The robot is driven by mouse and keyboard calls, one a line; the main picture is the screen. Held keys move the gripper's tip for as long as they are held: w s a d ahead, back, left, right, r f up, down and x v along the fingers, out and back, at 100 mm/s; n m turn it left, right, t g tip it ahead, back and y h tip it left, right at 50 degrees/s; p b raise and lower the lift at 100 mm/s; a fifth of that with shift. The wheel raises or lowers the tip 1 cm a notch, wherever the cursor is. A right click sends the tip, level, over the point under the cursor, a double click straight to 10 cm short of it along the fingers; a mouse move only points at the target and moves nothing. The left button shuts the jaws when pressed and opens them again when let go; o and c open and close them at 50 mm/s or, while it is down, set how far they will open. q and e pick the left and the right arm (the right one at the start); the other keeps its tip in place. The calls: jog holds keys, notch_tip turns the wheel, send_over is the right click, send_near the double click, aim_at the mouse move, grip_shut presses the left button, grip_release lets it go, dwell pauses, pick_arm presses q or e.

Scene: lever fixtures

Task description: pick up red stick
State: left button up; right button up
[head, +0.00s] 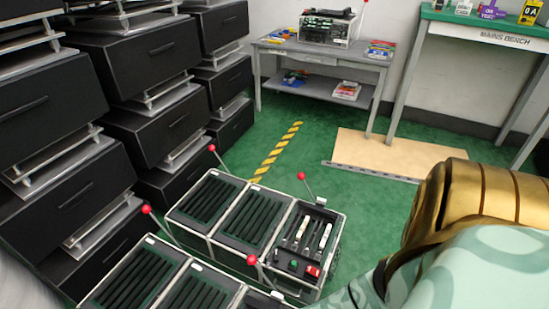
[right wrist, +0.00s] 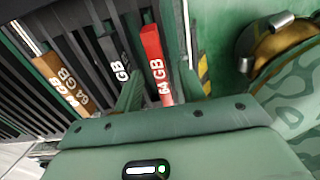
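The red stick (right wrist: 154,55), marked 64 GB in white, shows in the right wrist view, with its lower end near my right gripper. My right gripper (right wrist: 160,88) has two green fingers, one on each side of the stick's lower end. They stand apart, and a gap shows between the stick and the right-hand finger. I cannot tell how far the stick is from the fingers in depth. I cannot pick out the red stick in the head view. My left gripper is in neither view.
A brown stick (right wrist: 60,78) and a dark grey stick (right wrist: 112,55) stand left of the red one, by black slats. In the head view, slotted black cases with red-knobbed levers (head: 213,149) fill the lower middle. Black drawers (head: 150,55) line the left. Green floor (head: 370,225) is open beyond.

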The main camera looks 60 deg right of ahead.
jog(key=shift+f, duration=0.25)
dwell(0.4)
grip_shut()
